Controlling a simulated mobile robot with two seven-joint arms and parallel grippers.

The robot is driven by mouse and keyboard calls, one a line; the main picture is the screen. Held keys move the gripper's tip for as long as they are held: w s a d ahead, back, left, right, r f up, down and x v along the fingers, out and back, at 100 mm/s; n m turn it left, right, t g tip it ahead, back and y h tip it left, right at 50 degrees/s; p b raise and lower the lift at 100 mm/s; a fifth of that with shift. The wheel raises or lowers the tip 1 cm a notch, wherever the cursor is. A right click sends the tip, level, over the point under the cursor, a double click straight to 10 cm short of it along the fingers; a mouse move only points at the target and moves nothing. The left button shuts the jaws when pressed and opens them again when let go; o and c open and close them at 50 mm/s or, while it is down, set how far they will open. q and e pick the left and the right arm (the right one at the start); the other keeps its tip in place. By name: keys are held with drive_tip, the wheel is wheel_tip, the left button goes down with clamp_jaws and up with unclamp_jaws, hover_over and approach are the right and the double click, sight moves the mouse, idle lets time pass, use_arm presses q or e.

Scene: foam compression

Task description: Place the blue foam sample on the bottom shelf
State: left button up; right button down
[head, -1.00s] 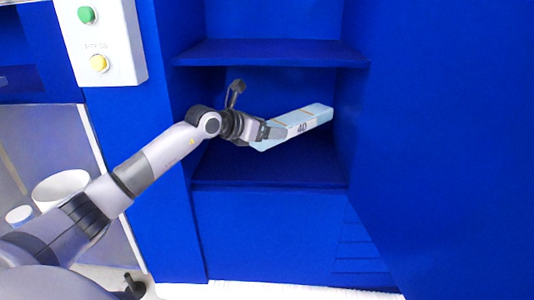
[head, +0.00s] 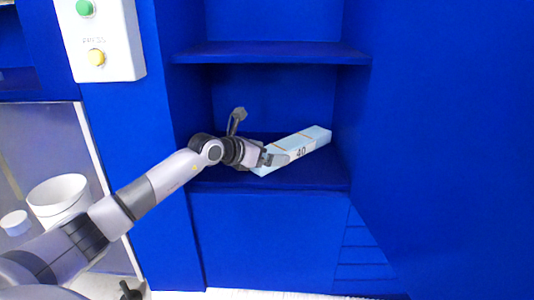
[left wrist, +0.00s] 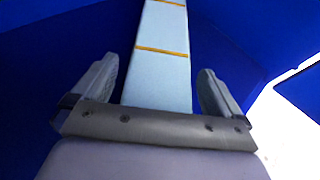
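The blue foam sample (head: 309,142) is a long pale-blue block marked "40". In the head view it lies at a slant on the bottom shelf (head: 325,180), inside the blue cabinet. My left gripper (head: 277,159) is at its near end. In the left wrist view the foam (left wrist: 158,75), with orange bands, runs between the fingers of my left gripper (left wrist: 158,88). A gap shows on each side, so the gripper is open around the foam. The foam's underside is hidden. My right gripper is not in view.
An upper shelf (head: 270,54) spans the cabinet above the arm. Cabinet walls stand close on both sides. A control box (head: 112,45) with a green and a yellow button is at upper left. A white bucket (head: 60,195) and a small white lid-like item (head: 15,222) are at left.

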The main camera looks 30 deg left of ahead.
use_arm(q)
drive_tip(key=shift+s+a+r, duration=0.2)
drive_tip(key=shift+s, duration=0.3)
drive_tip(key=p+v, duration=0.2)
drive_tip(key=v, duration=0.7)
drive_tip(key=shift+s+a+r, duration=0.1)
drive_tip(key=shift+s+a, duration=0.05)
drive_tip(key=shift+s, duration=0.15)
drive_tip(key=shift+s+r, duration=0.3)
drive_tip(key=shift+s, duration=0.25)
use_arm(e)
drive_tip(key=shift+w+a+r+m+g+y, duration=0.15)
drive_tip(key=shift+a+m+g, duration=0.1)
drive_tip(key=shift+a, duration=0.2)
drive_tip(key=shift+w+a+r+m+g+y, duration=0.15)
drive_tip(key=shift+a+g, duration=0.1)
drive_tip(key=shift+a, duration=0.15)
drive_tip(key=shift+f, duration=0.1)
